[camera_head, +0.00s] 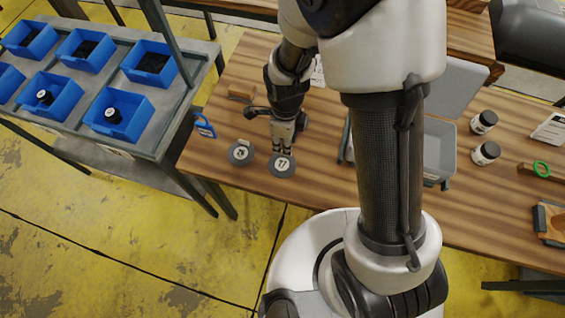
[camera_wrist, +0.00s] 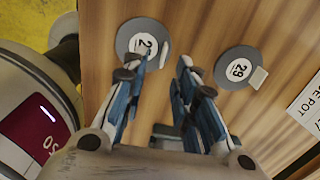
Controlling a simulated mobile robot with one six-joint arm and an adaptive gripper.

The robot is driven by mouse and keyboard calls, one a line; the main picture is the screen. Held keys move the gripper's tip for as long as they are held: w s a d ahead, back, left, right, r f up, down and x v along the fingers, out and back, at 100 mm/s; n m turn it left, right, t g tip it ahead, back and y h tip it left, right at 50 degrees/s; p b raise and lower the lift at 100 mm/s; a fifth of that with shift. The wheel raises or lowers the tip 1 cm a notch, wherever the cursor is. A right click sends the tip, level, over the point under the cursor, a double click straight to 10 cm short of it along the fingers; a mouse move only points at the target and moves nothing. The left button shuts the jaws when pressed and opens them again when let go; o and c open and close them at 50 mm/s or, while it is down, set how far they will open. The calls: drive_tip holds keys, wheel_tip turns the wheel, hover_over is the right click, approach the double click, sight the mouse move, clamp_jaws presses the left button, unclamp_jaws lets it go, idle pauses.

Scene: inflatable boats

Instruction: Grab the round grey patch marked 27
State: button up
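The round grey patch marked 27 (camera_head: 282,171) lies flat on the wooden table near its front edge. In the wrist view this patch (camera_wrist: 126,38) is at upper left, its number partly covered by a finger. Its small pale tab (camera_wrist: 165,50) stands at its right side, between the finger lines. My gripper (camera_head: 282,150) is over the patch's far side, fingers pointing down. In the wrist view my gripper (camera_wrist: 162,65) is open, with bare table between the fingers. Whether a fingertip touches the patch cannot be told.
A similar grey patch (camera_head: 240,153), marked 29 in the wrist view (camera_wrist: 226,68), lies close beside. A blue tag (camera_head: 205,127) and wooden block (camera_head: 242,91) are nearby. A grey box (camera_head: 437,155) is right of my arm. Blue bins (camera_head: 118,114) stand on the left bench.

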sight(282, 163)
drive_tip(key=shift+w+d+f+b, duration=0.15)
drive_tip(key=shift+f+b, duration=0.55)
drive_tip(key=shift+f, duration=0.85)
drive_tip(key=shift+w+d+f+b, duration=0.1)
drive_tip(key=shift+f+b, duration=0.55)
drive_tip(key=shift+f, duration=0.9)
drive_tip(key=shift+r, duration=0.1)
drive_tip(key=shift+c, duration=0.2)
clamp_jaws()
